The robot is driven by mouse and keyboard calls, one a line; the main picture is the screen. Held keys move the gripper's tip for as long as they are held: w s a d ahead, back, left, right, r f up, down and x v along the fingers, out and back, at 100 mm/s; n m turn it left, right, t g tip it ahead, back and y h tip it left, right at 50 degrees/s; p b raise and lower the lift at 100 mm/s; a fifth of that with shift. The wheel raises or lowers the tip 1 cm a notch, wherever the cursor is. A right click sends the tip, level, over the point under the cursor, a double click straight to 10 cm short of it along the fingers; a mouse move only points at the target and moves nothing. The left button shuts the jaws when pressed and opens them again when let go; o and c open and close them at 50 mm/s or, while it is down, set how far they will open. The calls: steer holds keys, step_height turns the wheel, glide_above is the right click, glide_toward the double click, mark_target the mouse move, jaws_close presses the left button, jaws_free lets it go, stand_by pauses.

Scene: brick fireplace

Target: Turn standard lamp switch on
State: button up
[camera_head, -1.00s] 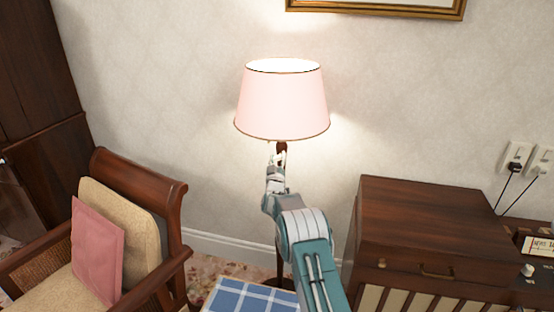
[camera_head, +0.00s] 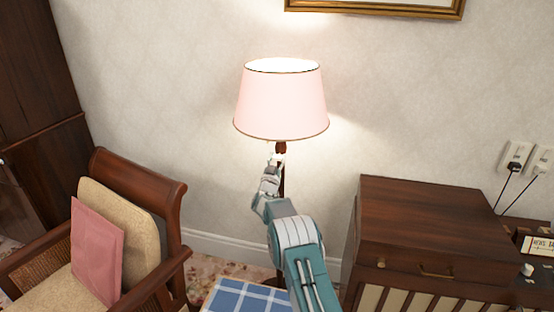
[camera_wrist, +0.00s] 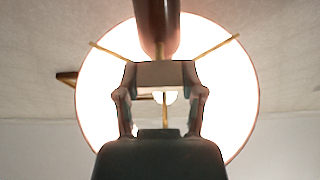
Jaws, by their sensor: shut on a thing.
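The standard lamp (camera_head: 281,105) has a pink shade and a dark wooden stem, and it is lit. In the head view my gripper (camera_head: 276,160) is just below the shade, at the upper stem. In the wrist view the lit shade (camera_wrist: 95,85) is seen from below, with the dark stem (camera_wrist: 157,25) at the top. My gripper (camera_wrist: 163,74) has its fingertips together beneath the stem, shut on the lamp switch, which the fingers hide. A thin brass piece shows between the fingers.
A wooden armchair (camera_head: 165,195) with a pink cushion (camera_head: 97,253) stands at left. A wooden cabinet (camera_head: 430,215) stands at right, near wall sockets (camera_head: 517,157). A blue checked cloth (camera_head: 245,298) lies in front, below my arm. The wall is close behind the lamp.

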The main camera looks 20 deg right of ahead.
steer(key=shift+f, duration=0.55)
steer(key=o, duration=1.1)
steer(key=shift+o, duration=0.2)
steer(key=shift+r, duration=0.3)
steer(key=v, duration=1.2)
steer(key=shift+w+a, duration=0.1)
